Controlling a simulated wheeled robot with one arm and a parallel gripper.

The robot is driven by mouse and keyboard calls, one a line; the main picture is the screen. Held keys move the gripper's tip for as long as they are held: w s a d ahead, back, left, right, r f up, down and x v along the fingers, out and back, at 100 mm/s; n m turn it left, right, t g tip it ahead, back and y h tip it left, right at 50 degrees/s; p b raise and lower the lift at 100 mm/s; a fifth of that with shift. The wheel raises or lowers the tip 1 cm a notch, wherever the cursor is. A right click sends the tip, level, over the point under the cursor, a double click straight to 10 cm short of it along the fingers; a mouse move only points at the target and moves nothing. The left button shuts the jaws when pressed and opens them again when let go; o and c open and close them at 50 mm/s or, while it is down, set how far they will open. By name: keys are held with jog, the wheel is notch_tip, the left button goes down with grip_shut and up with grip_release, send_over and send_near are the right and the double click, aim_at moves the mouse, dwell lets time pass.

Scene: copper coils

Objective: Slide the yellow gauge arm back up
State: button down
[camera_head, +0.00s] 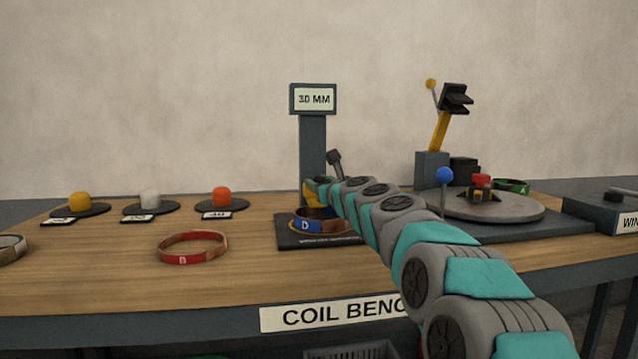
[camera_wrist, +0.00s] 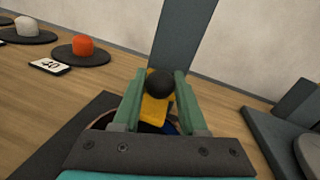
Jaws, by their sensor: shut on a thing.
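The yellow gauge arm (camera_head: 310,194) sits low on the dark gauge column (camera_head: 312,150), just above a copper coil with a blue tag marked D (camera_head: 306,225). The display (camera_head: 314,99) on top of the column reads "30 MM". In the wrist view my gripper (camera_wrist: 161,84) has its two green fingers on either side of the yellow gauge arm (camera_wrist: 156,110) and its black knob (camera_wrist: 160,82), shut on it.
A red-tagged coil (camera_head: 192,247) lies left of the gauge base (camera_head: 290,240). Yellow, white and orange knobs (camera_head: 221,196) stand on dark discs at the back left. A round turntable (camera_head: 480,205) with a blue-knobbed lever (camera_head: 444,176) is at the right. The wall behind is bare.

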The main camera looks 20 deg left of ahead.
dwell(0.4)
notch_tip(320, 180, up, 6)
jog(key=p, duration=0.7)
jog(key=shift+r, duration=0.1)
jog(key=shift+c, duration=2.3)
grip_release()
jog(key=b+v, duration=0.3)
jog(key=v, duration=0.4)
jog(key=shift+s+d, duration=0.2)
jog(key=shift+s, duration=0.15)
